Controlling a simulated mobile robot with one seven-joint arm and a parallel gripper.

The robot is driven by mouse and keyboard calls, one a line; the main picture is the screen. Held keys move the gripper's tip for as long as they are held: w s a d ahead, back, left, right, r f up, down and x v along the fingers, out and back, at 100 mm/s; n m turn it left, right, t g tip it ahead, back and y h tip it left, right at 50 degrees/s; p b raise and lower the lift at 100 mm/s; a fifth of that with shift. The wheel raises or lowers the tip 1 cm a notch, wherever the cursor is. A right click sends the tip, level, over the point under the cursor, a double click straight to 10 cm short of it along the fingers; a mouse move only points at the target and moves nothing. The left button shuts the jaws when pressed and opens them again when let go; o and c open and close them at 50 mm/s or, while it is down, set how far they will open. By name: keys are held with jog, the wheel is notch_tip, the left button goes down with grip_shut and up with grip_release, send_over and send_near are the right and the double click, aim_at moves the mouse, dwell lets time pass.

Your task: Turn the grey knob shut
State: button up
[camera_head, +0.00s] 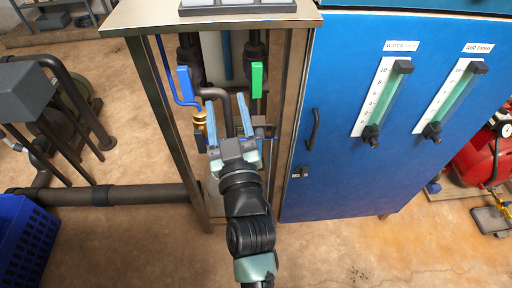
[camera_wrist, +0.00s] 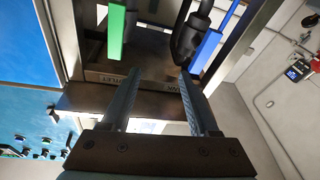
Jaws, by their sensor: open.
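I cannot pick out a clearly grey knob in either view; it may be hidden behind my gripper or too small to tell. My gripper (camera_head: 227,98) is open and empty in front of the open cabinet bay, its two fingers pointing in among the pipes. In the wrist view my gripper (camera_wrist: 160,74) also shows open, with nothing between its fingers. The blue handle (camera_head: 184,85) is up and left of the fingers, and the green handle (camera_head: 257,80) is up and right. The wrist view shows the green handle (camera_wrist: 117,34) left and the blue handle (camera_wrist: 208,50) right.
The bay has a steel frame post (camera_head: 168,130) on its left. A blue cabinet door (camera_head: 330,170) with a dark handle (camera_head: 313,130) stands right of it. Two flow gauges bear dark knobs (camera_head: 371,135) at their bottoms. A brass fitting (camera_head: 200,122) is close to the left finger.

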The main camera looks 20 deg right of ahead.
aim_at(261, 138)
jog(key=s+d+f+g+h+b, duration=0.1)
jog(key=s+d+f+b, duration=0.15)
jog(key=f, duration=0.75)
jog(key=s+d+f+g+h+b, duration=0.1)
jog(key=s+d+f+g, duration=0.2)
jog(key=f, duration=0.8)
jog(key=shift+t, duration=0.6)
jog(key=b+x, duration=0.2)
jog(key=x, duration=0.1)
jog(key=b+x, duration=0.2)
jog(key=x, duration=0.2)
jog(key=b+x, duration=0.1)
jog(key=x, duration=0.3)
jog(key=shift+d+r+b, duration=0.15)
jog(key=shift+d+b, duration=0.25)
jog(key=shift+w+d+r, duration=0.1)
jog(key=shift+w+d, duration=0.1)
jog(key=shift+w, duration=0.5)
grip_shut()
